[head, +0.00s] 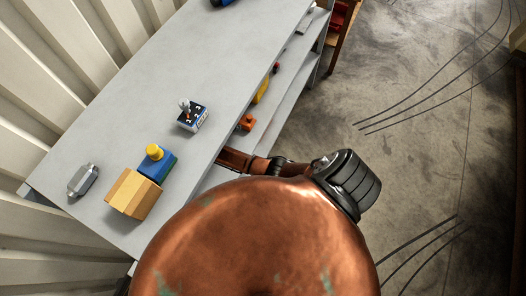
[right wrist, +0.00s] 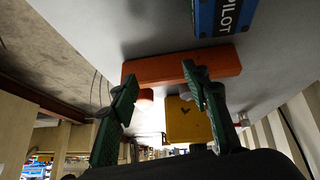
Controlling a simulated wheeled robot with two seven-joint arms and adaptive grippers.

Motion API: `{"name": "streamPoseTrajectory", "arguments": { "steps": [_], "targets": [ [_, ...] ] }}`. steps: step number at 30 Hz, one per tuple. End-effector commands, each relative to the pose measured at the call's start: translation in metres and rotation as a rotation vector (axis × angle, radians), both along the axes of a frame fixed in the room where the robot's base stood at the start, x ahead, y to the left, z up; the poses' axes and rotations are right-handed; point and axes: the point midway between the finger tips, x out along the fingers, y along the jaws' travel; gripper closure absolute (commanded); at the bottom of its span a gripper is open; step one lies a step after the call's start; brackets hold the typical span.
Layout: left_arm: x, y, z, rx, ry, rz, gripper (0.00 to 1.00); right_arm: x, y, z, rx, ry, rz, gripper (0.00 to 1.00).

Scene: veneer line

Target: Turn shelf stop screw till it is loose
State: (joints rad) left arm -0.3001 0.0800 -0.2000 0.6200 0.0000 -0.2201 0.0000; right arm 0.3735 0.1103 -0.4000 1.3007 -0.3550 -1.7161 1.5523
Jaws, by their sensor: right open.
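In the right wrist view my right gripper (right wrist: 160,75) is open, with a green finger on each side. An orange bar (right wrist: 165,68) lies across the view at the fingertips; whether they touch it I cannot tell. A small orange round piece (right wrist: 146,95) shows below the bar, between the fingers. I cannot tell for certain which part is the shelf stop screw. In the head view an orange piece (head: 247,122) sits at the shelf level under the grey top (head: 235,60). My copper arm hides much of the shelf's near end. My left gripper is not in view.
A yellow block (right wrist: 188,120) and a blue PILOT box (right wrist: 222,15) are close to the right gripper. On the grey top stand a lever switch box (head: 192,117), a yellow-knobbed blue piece (head: 158,160), a wooden block (head: 133,195) and a grey metal part (head: 83,180). Floor at right is open.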

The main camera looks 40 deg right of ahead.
Motion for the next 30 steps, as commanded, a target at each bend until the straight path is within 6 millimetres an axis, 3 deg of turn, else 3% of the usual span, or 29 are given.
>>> {"name": "streamPoseTrajectory", "arguments": {
  "steps": [6, 15, 30],
  "targets": [
    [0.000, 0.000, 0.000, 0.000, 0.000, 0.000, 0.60, -0.039, 0.002, -0.021, 0.086, 0.081, 0.126, 0.57],
    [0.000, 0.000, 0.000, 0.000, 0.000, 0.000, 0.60, -0.093, 0.002, -0.036, 0.191, 0.161, 0.321, 0.57],
    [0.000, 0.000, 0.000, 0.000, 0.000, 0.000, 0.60, -0.186, -0.010, -0.026, 0.287, 0.215, 0.661, 0.57]
  ]
}}
